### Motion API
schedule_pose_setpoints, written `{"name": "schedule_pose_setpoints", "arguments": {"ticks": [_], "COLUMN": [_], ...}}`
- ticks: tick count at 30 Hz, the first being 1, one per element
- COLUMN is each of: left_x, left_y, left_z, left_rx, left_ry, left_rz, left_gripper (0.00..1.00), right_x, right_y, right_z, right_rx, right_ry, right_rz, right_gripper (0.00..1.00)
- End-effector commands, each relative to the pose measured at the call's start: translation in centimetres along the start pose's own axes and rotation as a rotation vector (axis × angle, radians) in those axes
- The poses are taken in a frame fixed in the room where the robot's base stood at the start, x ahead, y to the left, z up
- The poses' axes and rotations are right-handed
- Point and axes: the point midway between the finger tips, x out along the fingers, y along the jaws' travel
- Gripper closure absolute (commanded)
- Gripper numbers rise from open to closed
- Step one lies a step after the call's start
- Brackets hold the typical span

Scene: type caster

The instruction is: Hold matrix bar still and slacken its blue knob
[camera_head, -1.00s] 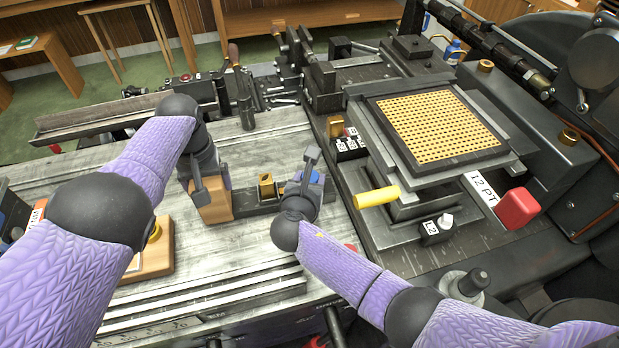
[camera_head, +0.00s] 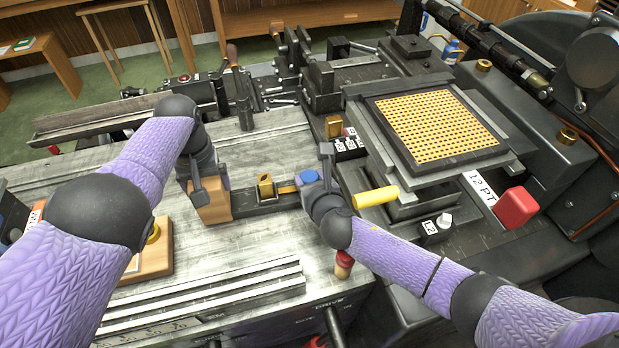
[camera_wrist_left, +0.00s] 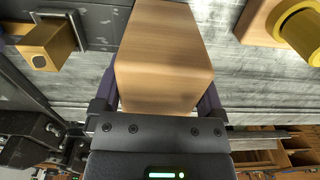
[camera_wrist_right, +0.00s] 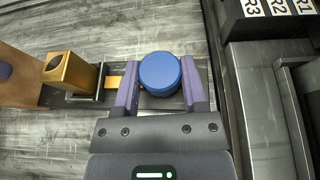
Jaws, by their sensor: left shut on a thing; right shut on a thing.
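The matrix bar (camera_head: 245,203) lies on the grey table, a dark bar with a wooden block (camera_head: 214,208) at its left end. A brass piece (camera_head: 265,186) sits on its middle. The blue knob (camera_head: 309,177) is at its right end; it also shows in the right wrist view (camera_wrist_right: 160,73). My left gripper (camera_head: 208,190) is shut on the wooden block, which fills its jaws in the left wrist view (camera_wrist_left: 158,85). My right gripper (camera_wrist_right: 160,95) is shut around the blue knob, a finger on each side. The knob's underside is hidden.
A yellow handle (camera_head: 376,197) and the gold grid plate (camera_head: 440,124) of the machine stand right of the knob. A wooden block with a brass knob (camera_head: 153,250) lies near my left arm. A red-topped knob (camera_head: 344,260) is at the table's front edge.

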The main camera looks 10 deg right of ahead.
Motion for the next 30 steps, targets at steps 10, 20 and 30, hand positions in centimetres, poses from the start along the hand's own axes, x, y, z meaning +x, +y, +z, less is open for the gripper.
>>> {"name": "schedule_pose_setpoints", "arguments": {"ticks": [10,20,30], "left_x": [-0.01,0.00,0.00], "left_y": [0.05,0.06,0.05], "left_z": [0.04,0.05,0.04], "left_rx": [0.004,0.004,0.004], "left_ry": [-0.002,-0.002,-0.002], "left_rz": [0.000,0.000,0.000], "left_gripper": [1.00,1.00,1.00], "right_x": [0.02,-0.02,-0.02], "right_y": [-0.16,-0.18,-0.18], "right_z": [0.06,0.01,-0.01], "right_rx": [-0.062,-0.073,-0.073], "right_ry": [-0.001,0.001,0.001], "right_rz": [0.145,0.181,0.180], "right_gripper": [1.00,1.00,0.31]}}
